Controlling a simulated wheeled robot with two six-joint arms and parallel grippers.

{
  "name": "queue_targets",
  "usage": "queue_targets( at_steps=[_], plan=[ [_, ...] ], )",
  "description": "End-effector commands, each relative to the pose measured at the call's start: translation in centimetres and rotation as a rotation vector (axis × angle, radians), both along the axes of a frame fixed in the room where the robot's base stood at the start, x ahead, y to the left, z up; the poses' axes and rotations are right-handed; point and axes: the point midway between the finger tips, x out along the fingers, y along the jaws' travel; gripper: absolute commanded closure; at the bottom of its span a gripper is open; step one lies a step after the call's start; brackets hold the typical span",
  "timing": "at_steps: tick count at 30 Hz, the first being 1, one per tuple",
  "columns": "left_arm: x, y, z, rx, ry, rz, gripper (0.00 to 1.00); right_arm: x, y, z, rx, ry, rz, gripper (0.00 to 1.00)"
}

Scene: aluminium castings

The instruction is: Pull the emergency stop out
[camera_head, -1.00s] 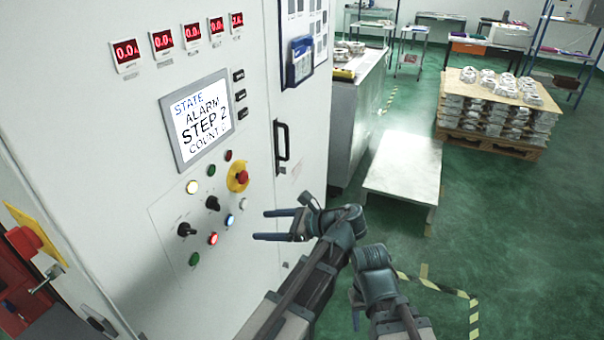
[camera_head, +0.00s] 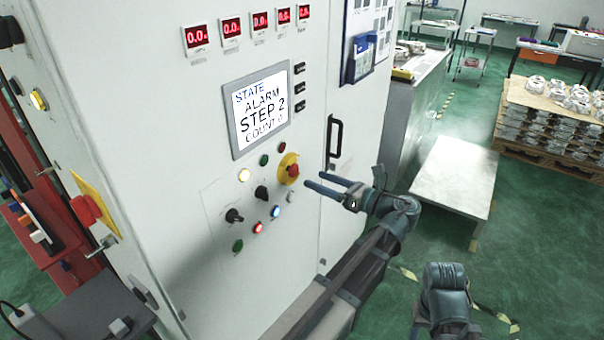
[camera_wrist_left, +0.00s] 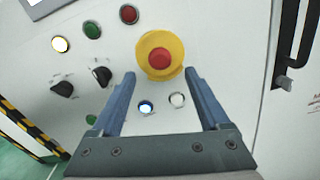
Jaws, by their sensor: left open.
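The emergency stop (camera_head: 292,170) is a red button on a round yellow plate, on the front of the white control cabinet. In the left wrist view the red button (camera_wrist_left: 159,58) sits ahead, centred between the fingertips. My left gripper (camera_head: 313,179) is open and empty, its two fingers pointing at the panel just right of the button. In the left wrist view the open fingers (camera_wrist_left: 160,73) reach up either side of the yellow plate's lower part; I cannot tell the exact gap. My right arm's end (camera_head: 445,290) is at the bottom right; its fingers are not clear.
Coloured lamps and black rotary switches (camera_head: 262,192) surround the stop. A display (camera_head: 262,112) above reads ALARM STEP 2. A second red button (camera_head: 87,209) on a yellow plate sits on the cabinet's left side. A door handle (camera_head: 334,137) stands out at right.

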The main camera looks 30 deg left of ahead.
Motion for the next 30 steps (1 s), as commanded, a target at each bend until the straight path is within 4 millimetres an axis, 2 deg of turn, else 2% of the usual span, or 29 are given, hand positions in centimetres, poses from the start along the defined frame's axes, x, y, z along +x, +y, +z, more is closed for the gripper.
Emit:
queue_targets(
  at_steps=[3,10,15,24,26,30],
  plan=[
    [0.1,2.4,0.0,0.000,0.000,0.004,0.21,0.0,0.0,0.0,0.000,0.000,0.000,0.50],
    [0.4,5.4,0.0,-0.001,-0.001,0.002,0.21,0.0,0.0,0.0,0.000,0.000,0.000,0.50],
    [0.5,6.2,0.0,-0.001,-0.001,0.000,0.21,0.0,0.0,0.0,0.000,0.000,0.000,0.50],
    [0.5,6.4,0.0,-0.001,-0.001,-0.001,0.21,0.0,0.0,0.0,0.000,0.000,0.000,0.50],
    [0.5,6.4,0.0,-0.001,-0.001,-0.001,0.30,0.0,0.0,0.0,0.000,0.000,0.000,0.50],
    [0.5,6.4,0.0,-0.001,-0.001,-0.001,0.55,0.0,0.0,0.0,0.000,0.000,0.000,0.50]
  ],
)
